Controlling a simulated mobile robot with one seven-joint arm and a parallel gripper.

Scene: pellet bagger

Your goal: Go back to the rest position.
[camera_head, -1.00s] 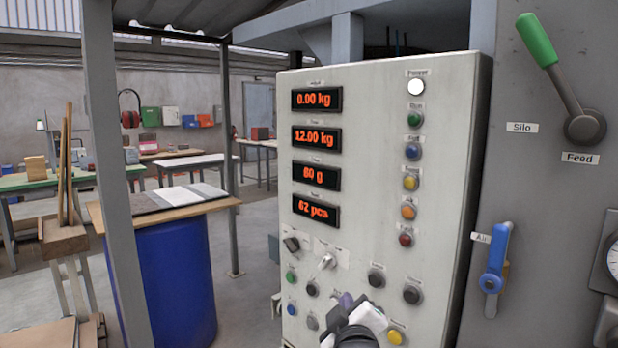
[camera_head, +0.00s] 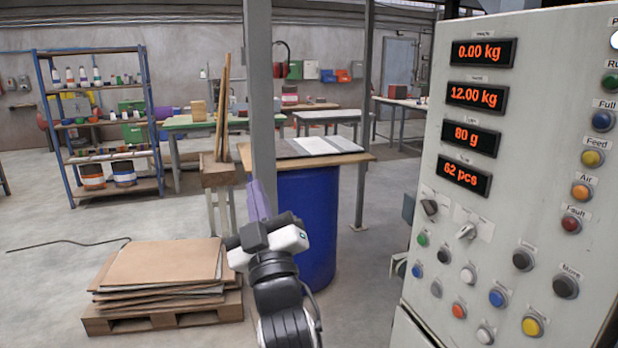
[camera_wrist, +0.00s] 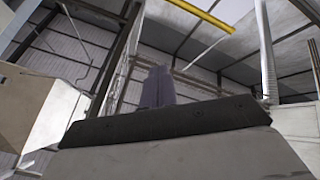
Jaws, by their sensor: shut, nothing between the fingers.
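My gripper (camera_head: 259,195) is in the lower middle of the head view, raised with its purple fingers pointing up in front of the grey post. The fingers are together and hold nothing. In the wrist view the fingers (camera_wrist: 153,87) stand upright against the roof and wall of the hall. The control panel (camera_head: 505,180) is to the right of my gripper, with clear space between them. Its displays read 0.00 kg, 12.00 kg, 80 g and 62 pcs.
A blue drum (camera_head: 310,215) with a board on top stands behind my gripper. A grey post (camera_head: 260,90) rises beside it. A pallet with stacked cardboard (camera_head: 160,270) lies at the lower left. A shelf rack (camera_head: 100,125) stands further back. Open floor lies at the left.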

